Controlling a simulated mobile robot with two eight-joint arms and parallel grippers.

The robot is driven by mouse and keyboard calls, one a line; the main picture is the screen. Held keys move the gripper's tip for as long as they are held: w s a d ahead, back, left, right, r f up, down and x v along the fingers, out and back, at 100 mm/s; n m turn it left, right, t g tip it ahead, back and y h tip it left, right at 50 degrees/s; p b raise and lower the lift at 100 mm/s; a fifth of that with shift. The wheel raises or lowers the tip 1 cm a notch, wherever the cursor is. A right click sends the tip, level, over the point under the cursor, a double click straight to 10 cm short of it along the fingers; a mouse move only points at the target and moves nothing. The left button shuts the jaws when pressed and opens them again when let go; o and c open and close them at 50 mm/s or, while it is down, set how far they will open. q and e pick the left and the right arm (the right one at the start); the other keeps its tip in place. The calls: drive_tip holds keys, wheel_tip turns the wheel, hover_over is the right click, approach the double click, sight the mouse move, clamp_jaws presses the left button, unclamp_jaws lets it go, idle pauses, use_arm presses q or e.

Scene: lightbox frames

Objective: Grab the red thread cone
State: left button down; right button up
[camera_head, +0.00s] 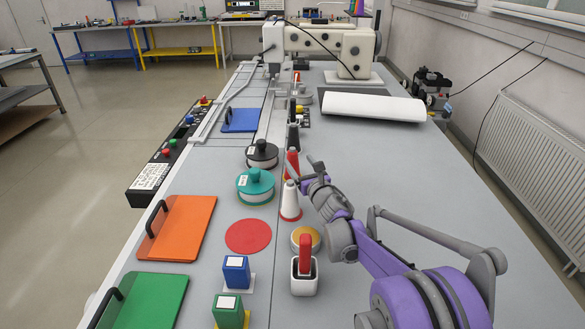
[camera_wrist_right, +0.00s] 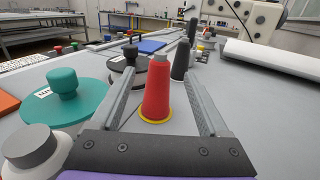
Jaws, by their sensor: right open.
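The red thread cone (camera_head: 292,160) stands upright on the grey table, behind a white cone with a red base (camera_head: 290,203). In the right wrist view the red cone (camera_wrist_right: 157,95) has a grey top and a yellow base ring. My right gripper (camera_head: 302,170) is open. In the right wrist view its two fingers (camera_wrist_right: 164,72) lie on either side of the cone, with gaps on both sides. In the head view the gripper partly covers the cone's lower part. My left gripper is not in view.
A black cone (camera_head: 293,137) stands behind the red one. A teal-lidded container (camera_head: 255,186) and a black-lidded one (camera_head: 262,154) stand to the left. A white roll (camera_head: 374,107) and a sewing machine (camera_head: 340,48) are farther back.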

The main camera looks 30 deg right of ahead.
sight(294, 155)
drive_tip(key=w, duration=0.4)
drive_tip(key=w+d, duration=0.1)
drive_tip(key=w, duration=0.1)
drive_tip(key=shift+w, duration=0.25)
clamp_jaws()
